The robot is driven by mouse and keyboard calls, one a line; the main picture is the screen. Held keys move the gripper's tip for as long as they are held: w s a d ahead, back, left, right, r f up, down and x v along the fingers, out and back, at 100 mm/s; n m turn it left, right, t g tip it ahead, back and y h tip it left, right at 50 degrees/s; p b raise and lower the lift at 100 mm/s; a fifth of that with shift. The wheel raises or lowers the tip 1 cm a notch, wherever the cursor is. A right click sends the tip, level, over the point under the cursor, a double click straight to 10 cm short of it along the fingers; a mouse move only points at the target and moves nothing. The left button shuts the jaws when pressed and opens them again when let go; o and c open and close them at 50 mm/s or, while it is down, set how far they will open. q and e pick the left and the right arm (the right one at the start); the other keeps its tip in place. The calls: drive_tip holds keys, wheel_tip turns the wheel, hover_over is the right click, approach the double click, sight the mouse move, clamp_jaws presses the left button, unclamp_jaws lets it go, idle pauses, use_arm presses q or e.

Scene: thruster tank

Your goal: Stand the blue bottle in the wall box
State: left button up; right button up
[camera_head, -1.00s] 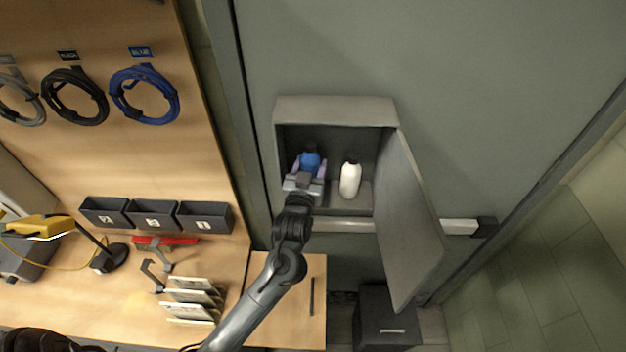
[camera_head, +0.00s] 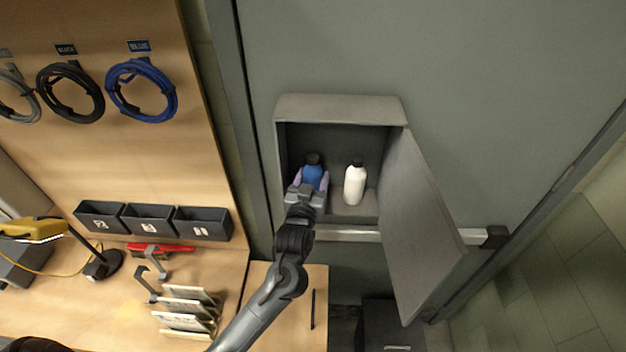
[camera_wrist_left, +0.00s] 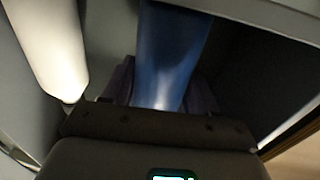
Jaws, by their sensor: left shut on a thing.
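The blue bottle (camera_head: 313,175) with a dark cap is upright inside the grey wall box (camera_head: 340,108), in its left part. My left gripper (camera_head: 311,181) reaches into the box from the front and is shut on the blue bottle, a finger on each side. In the left wrist view the blue bottle (camera_wrist_left: 168,60) shows between the fingers. Whether its base touches the box floor is hidden by the gripper. My right gripper is not in view.
A white bottle (camera_head: 355,184) stands in the box to the right of the blue one. The box door (camera_head: 418,230) hangs open on the right. A workbench (camera_head: 120,300) with bins (camera_head: 150,219) and a rack lies to the left.

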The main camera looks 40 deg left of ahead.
use_arm(q)
drive_tip(key=shift+f, duration=0.2)
drive_tip(key=o, duration=1.2)
drive_tip(key=shift+c, duration=0.2)
drive_tip(key=shift+r, duration=0.2)
